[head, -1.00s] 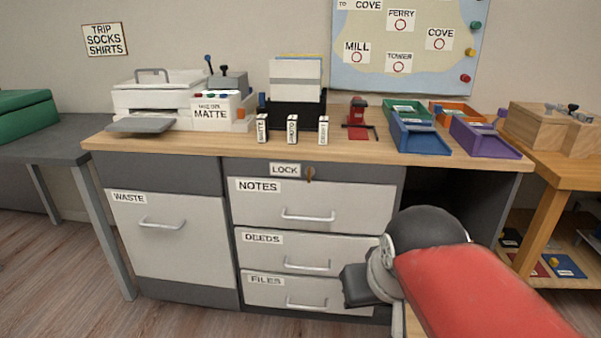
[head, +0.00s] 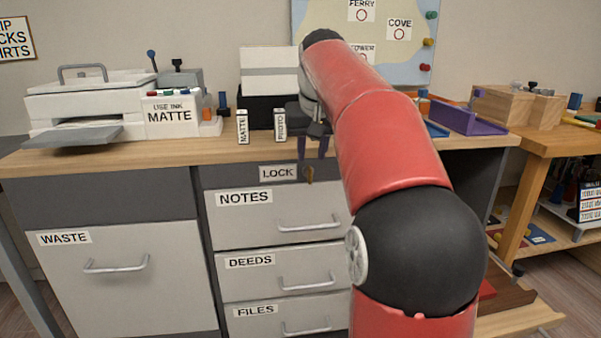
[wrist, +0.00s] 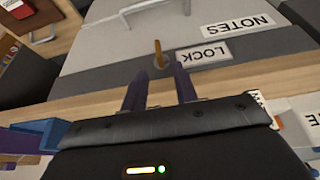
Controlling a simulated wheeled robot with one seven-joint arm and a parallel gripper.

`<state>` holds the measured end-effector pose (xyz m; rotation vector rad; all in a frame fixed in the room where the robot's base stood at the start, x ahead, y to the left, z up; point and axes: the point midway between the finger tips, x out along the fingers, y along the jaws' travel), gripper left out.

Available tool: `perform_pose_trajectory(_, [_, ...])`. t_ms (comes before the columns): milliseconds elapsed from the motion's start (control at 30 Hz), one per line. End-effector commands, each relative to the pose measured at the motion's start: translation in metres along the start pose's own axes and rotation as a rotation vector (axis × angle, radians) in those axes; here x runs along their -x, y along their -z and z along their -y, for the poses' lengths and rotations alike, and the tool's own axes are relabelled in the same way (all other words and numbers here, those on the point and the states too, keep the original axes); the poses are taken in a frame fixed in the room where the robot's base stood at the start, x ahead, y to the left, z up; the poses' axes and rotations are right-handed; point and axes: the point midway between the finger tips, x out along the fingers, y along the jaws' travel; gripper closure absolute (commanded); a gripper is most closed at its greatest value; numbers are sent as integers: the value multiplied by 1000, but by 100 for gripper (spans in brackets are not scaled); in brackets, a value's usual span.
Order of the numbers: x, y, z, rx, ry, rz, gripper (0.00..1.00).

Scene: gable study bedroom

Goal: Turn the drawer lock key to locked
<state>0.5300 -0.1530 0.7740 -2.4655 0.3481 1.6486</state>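The small brass lock key (head: 309,175) sticks out of the dark strip above the NOTES drawer (head: 275,215), just right of the LOCK label (head: 277,173). In the wrist view the key (wrist: 158,53) stands out from its round keyhole, beside the LOCK label (wrist: 203,53). My gripper (head: 312,156) is above the key at the cabinet's front edge, pointing down. In the wrist view its two dark purple fingers (wrist: 160,78) are apart with nothing between them. The key lies just past their tips, roughly centred on the gap. I cannot tell whether the key is at locked.
The wooden top (head: 180,150) carries the printer (head: 95,105), small labelled boxes (head: 243,127) and a purple tray (head: 465,118). The DEEDS and FILES drawers lie below NOTES, with the WASTE front (head: 115,270) to the left. My arm covers part of the right side.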

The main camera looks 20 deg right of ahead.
Motion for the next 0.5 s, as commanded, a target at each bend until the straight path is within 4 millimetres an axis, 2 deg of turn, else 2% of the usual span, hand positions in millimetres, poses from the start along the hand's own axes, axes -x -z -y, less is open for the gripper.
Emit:
perform_pose_trajectory(33, [-13, -2, 0, 0, 1, 3, 71])
perform_pose_trajectory(200, [-39, -2, 0, -1, 0, 2, 71])
perform_pose_trajectory(333, [-51, -1, 0, -1, 0, 0, 71])
perform_pose_trajectory(500, [-56, 0, 0, 0, 0, 0, 71])
